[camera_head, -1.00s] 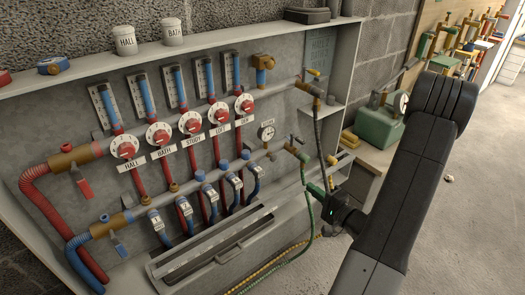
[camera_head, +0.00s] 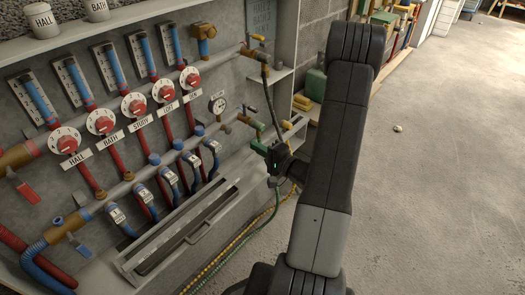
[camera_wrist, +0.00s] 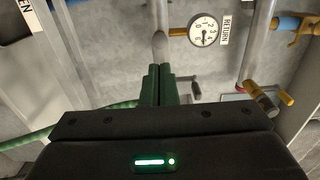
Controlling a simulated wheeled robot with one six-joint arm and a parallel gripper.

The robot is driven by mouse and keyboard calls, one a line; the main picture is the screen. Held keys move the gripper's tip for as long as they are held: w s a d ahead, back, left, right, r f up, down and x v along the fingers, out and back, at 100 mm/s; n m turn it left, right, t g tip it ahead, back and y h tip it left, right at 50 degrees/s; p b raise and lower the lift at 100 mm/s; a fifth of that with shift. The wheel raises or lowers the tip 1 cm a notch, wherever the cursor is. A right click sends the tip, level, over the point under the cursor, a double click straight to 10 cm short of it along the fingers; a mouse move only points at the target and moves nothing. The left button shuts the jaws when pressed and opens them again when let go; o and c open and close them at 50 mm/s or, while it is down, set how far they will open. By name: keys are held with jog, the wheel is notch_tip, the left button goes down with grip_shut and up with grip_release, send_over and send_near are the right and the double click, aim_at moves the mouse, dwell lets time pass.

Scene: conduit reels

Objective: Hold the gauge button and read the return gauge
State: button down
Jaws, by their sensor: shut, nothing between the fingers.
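The return gauge (camera_head: 217,104) is a small round white dial on the manifold panel's right side. It is larger in the wrist view (camera_wrist: 204,31), beside its RETURN label (camera_wrist: 225,30). Its needle is too small to read surely. I cannot make out a gauge button. My gripper (camera_head: 258,147) has green fingers and is below and right of the gauge in the head view. In the wrist view the fingers (camera_wrist: 158,84) are shut together and empty, below and left of the dial, in front of a grey vertical pipe (camera_wrist: 160,45). Contact cannot be told.
Several red dials (camera_head: 135,105) and blue-capped valves (camera_head: 154,159) line the panel to the left. A grey trough (camera_head: 180,235) runs below. A black hose (camera_head: 275,110) and a green hose (camera_head: 240,262) hang near my gripper.

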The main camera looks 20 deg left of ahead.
aim_at(230, 132)
jog(key=x, duration=0.9)
jog(key=shift+w+a+b, duration=0.1)
jog(key=shift+a+b, duration=0.15)
jog(key=shift+b, duration=0.15)
